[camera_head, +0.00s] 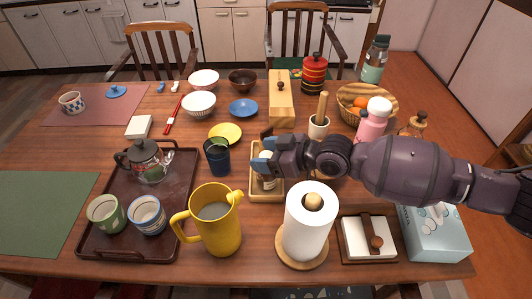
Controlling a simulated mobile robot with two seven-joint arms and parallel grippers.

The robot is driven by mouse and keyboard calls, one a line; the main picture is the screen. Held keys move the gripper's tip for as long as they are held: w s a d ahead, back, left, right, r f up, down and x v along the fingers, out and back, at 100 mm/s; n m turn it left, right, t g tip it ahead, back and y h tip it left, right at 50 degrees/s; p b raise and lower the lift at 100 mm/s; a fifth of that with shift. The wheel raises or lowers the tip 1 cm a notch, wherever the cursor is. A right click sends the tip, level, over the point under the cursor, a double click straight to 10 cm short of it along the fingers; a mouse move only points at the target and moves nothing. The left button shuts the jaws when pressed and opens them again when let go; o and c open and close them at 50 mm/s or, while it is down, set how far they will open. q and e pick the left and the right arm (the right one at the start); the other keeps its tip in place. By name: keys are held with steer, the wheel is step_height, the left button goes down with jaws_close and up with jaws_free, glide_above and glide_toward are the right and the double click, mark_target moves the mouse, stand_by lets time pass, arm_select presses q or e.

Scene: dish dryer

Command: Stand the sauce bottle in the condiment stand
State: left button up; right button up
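The condiment stand (268,197) appears to be the light wooden tray at the middle of the table. My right gripper (262,155) is over its far part, with blue fingertips pointing left. A small pale bottle or shaker (268,183) shows in the stand just below the fingers, its upper part hidden. I cannot tell whether it is the sauce bottle or whether the fingers hold it. An amber bottle (414,126) stands at the right, behind my arm, partly hidden. My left gripper is not in view.
A paper towel roll (308,225) and yellow pitcher (214,220) stand in front of the stand. A dark blue cup (217,160) is to its left. A pestle in a pale mortar (319,124) and a pink bottle (373,122) stand behind my arm. A tray (180,190) holds cups.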

steer(key=shift+r, duration=0.15)
steer(key=v, duration=1.2)
steer(key=shift+b, duration=0.35)
